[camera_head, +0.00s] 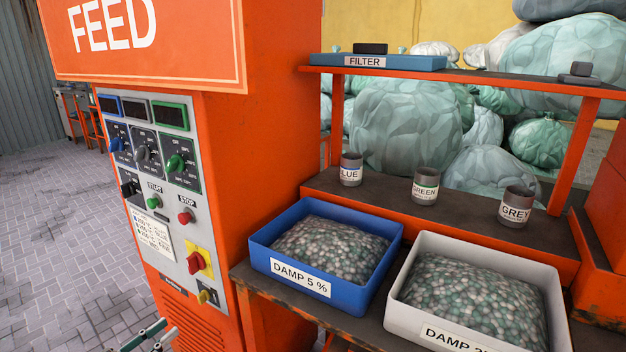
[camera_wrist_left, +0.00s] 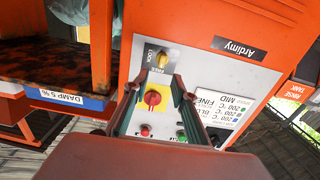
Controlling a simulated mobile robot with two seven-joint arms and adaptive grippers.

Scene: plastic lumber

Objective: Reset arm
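My left gripper (camera_head: 144,337) shows only at its tip, at the bottom left edge of the head view, in front of the lower part of the orange FEED cabinet (camera_head: 270,130). In the left wrist view the left gripper (camera_wrist_left: 153,86) has its two fingers spread apart with nothing between them. Beyond the fingers is the control panel (camera_wrist_left: 215,85), with a red knob (camera_wrist_left: 152,98) on a yellow plate seen between them. In the head view the panel (camera_head: 165,215) carries dials, START and STOP buttons and the red knob (camera_head: 195,262). My right gripper is not in view.
A blue bin (camera_head: 252,258) labelled DAMP 5 % and a white bin (camera_head: 398,312) hold pellets on a dark bench right of the cabinet. Cups marked BLUE (camera_head: 351,170), GREEN (camera_head: 425,186) and GREY (camera_head: 515,207) stand behind. The paved floor at left is open.

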